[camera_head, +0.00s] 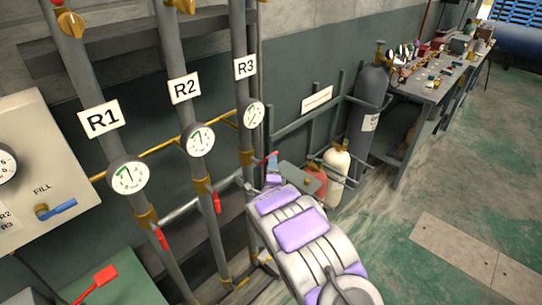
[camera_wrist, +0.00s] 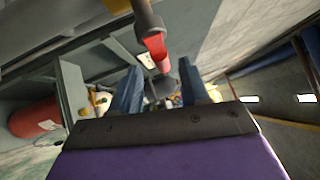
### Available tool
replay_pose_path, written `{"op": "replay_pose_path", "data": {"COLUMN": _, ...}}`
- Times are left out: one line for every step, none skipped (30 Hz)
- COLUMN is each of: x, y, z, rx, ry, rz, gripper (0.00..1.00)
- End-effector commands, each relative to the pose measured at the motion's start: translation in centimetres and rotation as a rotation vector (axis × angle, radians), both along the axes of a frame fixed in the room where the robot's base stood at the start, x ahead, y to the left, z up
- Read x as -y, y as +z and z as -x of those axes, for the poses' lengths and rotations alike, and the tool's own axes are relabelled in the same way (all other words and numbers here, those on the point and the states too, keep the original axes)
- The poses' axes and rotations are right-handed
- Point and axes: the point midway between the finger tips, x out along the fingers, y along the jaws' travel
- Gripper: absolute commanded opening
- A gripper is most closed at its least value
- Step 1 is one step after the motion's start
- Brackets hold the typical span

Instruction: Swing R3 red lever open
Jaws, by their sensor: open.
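The R3 pipe (camera_head: 242,100) is the rightmost of the three labelled pipes, with a round gauge (camera_head: 253,115). My gripper (camera_wrist: 160,84) is open, with a finger on each side of the lever's line. I cannot tell whether either finger touches it. In the head view, my arm reaches to the R3 pipe and my gripper (camera_head: 271,161) largely hides the R3 valve there.
The R1 red lever (camera_head: 162,239) and R2 red lever (camera_head: 217,203) hang on neighbouring pipes at left. A FILL panel with a blue handle (camera_head: 58,208) stands far left. Gas cylinders (camera_head: 367,105) and a cluttered workbench (camera_head: 428,82) stand behind. The floor at right is clear.

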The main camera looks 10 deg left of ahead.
Motion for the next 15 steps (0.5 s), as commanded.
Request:
{"op": "replay_pose_path", "data": {"x": 0.0, "y": 0.1, "z": -0.8, "rx": 0.004, "ry": 0.000, "rz": -0.002, "gripper": 0.45}}
{"op": "replay_pose_path", "data": {"x": -0.1, "y": 0.1, "z": -1.2, "rx": 0.001, "ry": 0.000, "rz": -0.001, "gripper": 0.45}}
{"op": "replay_pose_path", "data": {"x": -0.1, "y": 0.0, "z": -1.7, "rx": 0.000, "ry": 0.000, "rz": 0.000, "gripper": 0.45}}
{"op": "replay_pose_path", "data": {"x": -0.2, "y": 0.1, "z": -2.1, "rx": 0.000, "ry": 0.000, "rz": -0.001, "gripper": 0.45}}
{"op": "replay_pose_path", "data": {"x": -0.2, "y": 0.2, "z": -2.5, "rx": 0.002, "ry": 0.000, "rz": -0.001, "gripper": 0.45}}
{"op": "replay_pose_path", "data": {"x": -0.3, "y": 0.3, "z": -3.0, "rx": 0.003, "ry": 0.001, "rz": -0.002, "gripper": 0.45}}
{"op": "replay_pose_path", "data": {"x": -0.4, "y": 0.3, "z": -3.4, "rx": 0.001, "ry": 0.001, "rz": -0.001, "gripper": 0.45}}
{"op": "replay_pose_path", "data": {"x": -0.4, "y": 0.3, "z": -3.7, "rx": -0.002, "ry": 0.000, "rz": 0.000, "gripper": 0.45}}
{"op": "replay_pose_path", "data": {"x": -0.4, "y": 0.3, "z": -4.2, "rx": -0.003, "ry": 0.000, "rz": 0.000, "gripper": 0.45}}
{"op": "replay_pose_path", "data": {"x": -0.5, "y": 0.3, "z": -4.5, "rx": -0.002, "ry": 0.000, "rz": -0.001, "gripper": 0.45}}
{"op": "replay_pose_path", "data": {"x": -0.6, "y": 0.4, "z": -4.8, "rx": 0.000, "ry": 0.001, "rz": -0.001, "gripper": 0.45}}
{"op": "replay_pose_path", "data": {"x": -0.7, "y": 0.6, "z": -5.2, "rx": 0.001, "ry": 0.001, "rz": -0.001, "gripper": 0.45}}
{"op": "replay_pose_path", "data": {"x": -0.7, "y": 0.6, "z": -5.4, "rx": 0.000, "ry": 0.001, "rz": -0.001, "gripper": 0.45}}
{"op": "replay_pose_path", "data": {"x": -0.8, "y": 0.6, "z": -5.6, "rx": -0.001, "ry": 0.001, "rz": -0.001, "gripper": 0.45}}
{"op": "replay_pose_path", "data": {"x": -0.8, "y": 0.6, "z": -5.9, "rx": -0.003, "ry": 0.000, "rz": 0.000, "gripper": 0.45}}
